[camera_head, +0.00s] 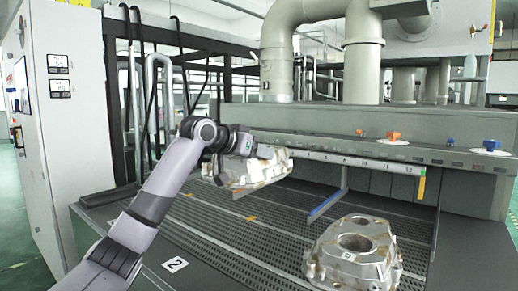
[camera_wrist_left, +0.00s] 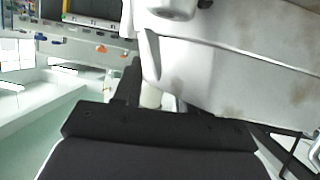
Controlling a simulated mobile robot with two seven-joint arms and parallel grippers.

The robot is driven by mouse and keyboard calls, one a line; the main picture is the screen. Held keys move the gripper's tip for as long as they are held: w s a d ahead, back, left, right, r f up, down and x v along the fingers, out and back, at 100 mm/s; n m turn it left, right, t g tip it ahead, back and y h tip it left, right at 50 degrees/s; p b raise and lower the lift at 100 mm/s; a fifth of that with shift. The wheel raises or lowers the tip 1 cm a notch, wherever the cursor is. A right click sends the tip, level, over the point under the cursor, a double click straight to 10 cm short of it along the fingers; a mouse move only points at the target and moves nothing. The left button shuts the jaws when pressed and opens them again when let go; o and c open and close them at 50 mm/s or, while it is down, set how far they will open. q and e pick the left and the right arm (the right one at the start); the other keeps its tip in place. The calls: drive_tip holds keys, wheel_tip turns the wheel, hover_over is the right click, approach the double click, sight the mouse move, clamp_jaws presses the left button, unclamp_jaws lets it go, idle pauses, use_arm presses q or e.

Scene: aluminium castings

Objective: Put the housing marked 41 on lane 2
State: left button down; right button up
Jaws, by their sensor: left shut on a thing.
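My left gripper (camera_head: 246,146) is shut on a silvery cast housing (camera_head: 252,172) and holds it over the far part of the perforated lane bed. No number can be read on this housing. In the left wrist view the housing (camera_wrist_left: 245,70) fills the upper right as a large pale surface, with a dark gripper part (camera_wrist_left: 150,125) below it. A second housing (camera_head: 375,262) with a round bore rests at the lower right; its small white tag is too small to read. A card reading 2 (camera_head: 175,264) lies at the front left edge of the bed. My right gripper is not in view.
A blue-edged divider (camera_head: 327,205) runs along the bed between the held housing and the resting one. A grey rail with orange and blue knobs (camera_head: 394,137) closes the back. The perforated bed (camera_head: 235,240) near the card is clear.

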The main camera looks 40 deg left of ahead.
use_arm(q)
drive_tip(key=shift+f+b, duration=0.5)
drive_tip(key=shift+f, duration=7)
drive_tip(key=c, duration=0.7)
unclamp_jaws()
drive_tip(key=shift+d+f, duration=0.1)
drive_tip(key=shift+f, duration=0.3)
drive_tip(key=shift+c, duration=0.2)
drive_tip(key=shift+o, duration=0.8)
drive_tip(key=shift+r, duration=0.1)
drive_tip(key=b+v, duration=0.3)
drive_tip(key=v, duration=0.9)
